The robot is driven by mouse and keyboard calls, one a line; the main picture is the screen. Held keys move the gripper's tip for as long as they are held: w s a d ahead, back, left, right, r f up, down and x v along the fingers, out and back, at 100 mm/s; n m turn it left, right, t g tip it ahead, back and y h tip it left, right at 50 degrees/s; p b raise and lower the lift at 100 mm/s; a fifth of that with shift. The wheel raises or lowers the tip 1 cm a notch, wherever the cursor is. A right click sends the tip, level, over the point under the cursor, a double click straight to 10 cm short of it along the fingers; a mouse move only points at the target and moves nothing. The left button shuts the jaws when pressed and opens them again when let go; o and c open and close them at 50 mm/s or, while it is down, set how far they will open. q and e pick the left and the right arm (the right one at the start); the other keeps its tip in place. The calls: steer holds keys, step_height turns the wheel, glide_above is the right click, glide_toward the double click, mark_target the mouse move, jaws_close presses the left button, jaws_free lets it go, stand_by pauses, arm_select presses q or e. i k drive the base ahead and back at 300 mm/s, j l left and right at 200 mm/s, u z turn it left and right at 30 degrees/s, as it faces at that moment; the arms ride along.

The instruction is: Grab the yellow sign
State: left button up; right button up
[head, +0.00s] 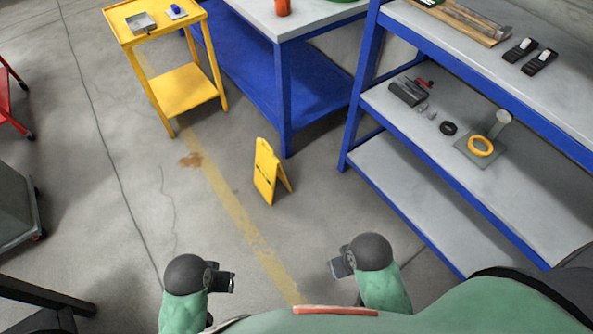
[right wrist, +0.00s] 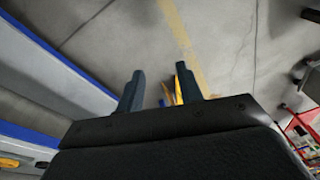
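The yellow sign (head: 267,171) is a folding A-frame floor sign. It stands upright on the concrete floor in front of the blue workbench. In the right wrist view the yellow sign (right wrist: 179,86) shows in part between and behind my fingers. My right gripper (head: 338,265) is in the lower middle of the head view, well short of the sign. In the right wrist view its two fingers (right wrist: 160,92) are spread apart, with nothing held between them. My left gripper (head: 232,281) is at the lower left of the head view, apart from the sign; its finger gap is not clear.
A blue shelf unit (head: 394,171) with grey shelves stands to the right of the sign. A blue workbench (head: 283,82) and a yellow cart (head: 184,92) stand behind it. The floor (head: 205,225) between my grippers and the sign is clear, with a worn yellow line.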

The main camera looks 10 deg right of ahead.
mark_target(268, 166)
steer(key=z, duration=0.95)
steer(key=j+z, duration=0.1)
steer(key=j, duration=0.45)
steer(key=j+z, duration=0.15)
steer(key=j, duration=0.4)
steer(key=k+j+z, duration=0.1)
steer(key=j, duration=0.4)
steer(key=k+j+z, duration=0.1)
steer(key=j, duration=0.45)
